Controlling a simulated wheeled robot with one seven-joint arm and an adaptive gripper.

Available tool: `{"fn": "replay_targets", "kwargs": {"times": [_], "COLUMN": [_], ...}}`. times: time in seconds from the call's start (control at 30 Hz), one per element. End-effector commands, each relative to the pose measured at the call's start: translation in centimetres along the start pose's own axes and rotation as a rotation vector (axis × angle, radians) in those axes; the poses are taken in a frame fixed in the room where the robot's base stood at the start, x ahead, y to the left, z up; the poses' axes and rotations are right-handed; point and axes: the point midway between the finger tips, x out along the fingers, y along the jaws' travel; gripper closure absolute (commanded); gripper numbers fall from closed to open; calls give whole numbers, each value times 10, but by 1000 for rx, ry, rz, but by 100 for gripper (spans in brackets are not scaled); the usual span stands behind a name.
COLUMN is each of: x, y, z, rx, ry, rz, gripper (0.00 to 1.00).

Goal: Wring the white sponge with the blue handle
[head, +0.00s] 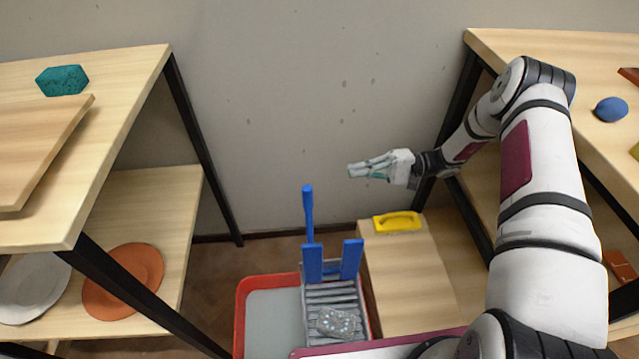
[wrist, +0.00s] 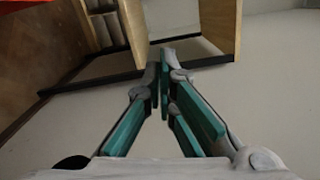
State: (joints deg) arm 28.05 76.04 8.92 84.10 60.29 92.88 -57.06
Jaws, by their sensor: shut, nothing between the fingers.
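A pale, whitish-grey sponge with lighter spots (head: 338,322) lies on the grey slatted wringer (head: 330,294) over a red tub. An upright blue handle (head: 307,212) rises at the wringer's back left, joined to a blue plate; a second blue plate (head: 351,258) stands to its right. My gripper (head: 352,170) is shut and empty, in the air near the back wall, above and to the right of the handle's top and touching nothing. Its closed green-padded fingers also show in the wrist view (wrist: 164,75). I cannot make out the sponge or handle in the wrist view.
The red tub (head: 241,305) holds greyish liquid. A yellow block-like tool (head: 397,222) sits on a low wooden stand (head: 412,275) right of the wringer. Wooden shelves flank both sides; a teal sponge (head: 62,80) lies upper left, a blue ball (head: 611,109) upper right.

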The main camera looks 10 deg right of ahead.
Motion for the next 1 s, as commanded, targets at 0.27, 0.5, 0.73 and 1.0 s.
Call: {"fn": "replay_targets", "kwargs": {"times": [0.27,0.5,0.73,1.0], "x": [0,13,55,103], "y": [0,0,1,1], "z": [0,0,1,4], "rx": [-1,-1,0,2], "ry": [1,-3,-4,-2], "rz": [-1,-1,1,1], "gripper": [100,100,100,100]}}
